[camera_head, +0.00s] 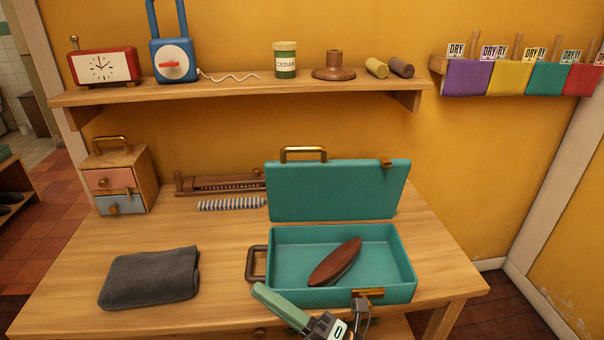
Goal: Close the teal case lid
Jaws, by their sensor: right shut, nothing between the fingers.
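The teal case stands open on the wooden table, its base (405,275) at the right front. Its teal lid (338,190) stands raised at the back, close to upright. The lid's top edge carries a brass handle (303,152) and a small brass catch (386,162). A brass latch (368,293) sits on the base's front edge. A brown oval brush-like object (335,262) lies inside the base. My right gripper (361,306) is shut and empty at the case's front edge, just below the latch; I cannot tell whether it touches. My left gripper is not in view.
A dark folded cloth (150,277) lies left of the case. A small drawer box (120,178), a wooden rack (215,184) and a striped roll (230,204) stand behind. A loaded shelf (240,92) hangs above the lid. The table right of the case is clear.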

